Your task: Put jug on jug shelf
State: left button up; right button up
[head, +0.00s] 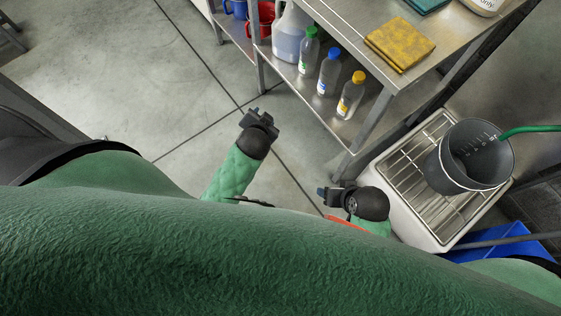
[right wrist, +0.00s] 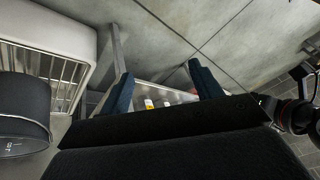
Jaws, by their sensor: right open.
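A grey graduated bucket-like jug (head: 447,172) stands on the wire rack of a white sink (head: 404,224) at the right of the head view. A green handle or hose (head: 530,129) meets its rim. It also shows at the left of the right wrist view (right wrist: 22,108). A red jug (head: 262,20) and a blue jug (head: 236,9) stand on the lower shelf (head: 228,29) at the top left. My right gripper (head: 334,196) is open and empty, left of the sink. My left gripper (head: 259,116) is over the floor; its jaw gap is unclear.
A steel bench (head: 345,15) carries a yellow cloth (head: 400,45). Its lower shelf holds a clear container (head: 290,35) and bottles with green (head: 308,55), blue (head: 328,75) and yellow (head: 350,98) caps. A bench leg (head: 360,138) stands near the sink. Open floor lies to the left.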

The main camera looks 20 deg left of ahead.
pick_arm(q)
jog(key=s+d+n+g+h, duration=0.1)
jog(key=s+d+g+h, duration=0.1)
jog(key=s+d, duration=0.3)
jog(key=s+d+n+g+h, duration=0.1)
jog(key=s+d+g+h, duration=0.2)
jog(key=s, duration=0.9)
jog(key=d+g, duration=0.1)
jog(key=d, duration=0.1)
jog(key=shift+d+f+h, duration=0.25)
jog(key=shift+d+h, duration=0.05)
jog(key=shift+d, duration=0.05)
pick_arm(e)
jog(key=shift+s, duration=0.15)
pick_arm(q)
jog(key=s+a+r+g+y+p, duration=0.1)
jog(key=s+a+r+p, duration=0.1)
jog(key=a+r+p, duration=0.2)
notch_tip(320, 180, up, 2)
jog(key=shift+a+r+n+g+y, duration=0.2)
jog(key=shift+a+n+g+y, duration=0.15)
jog(key=shift+a, duration=0.65)
pick_arm(e)
jog(key=s+d+r+g+h, duration=0.1)
jog(key=d+r, duration=0.5)
jog(key=shift+s+r+g+h, duration=0.25)
jog(key=shift+s+g+h, duration=0.05)
jog(key=shift+s+h, duration=0.1)
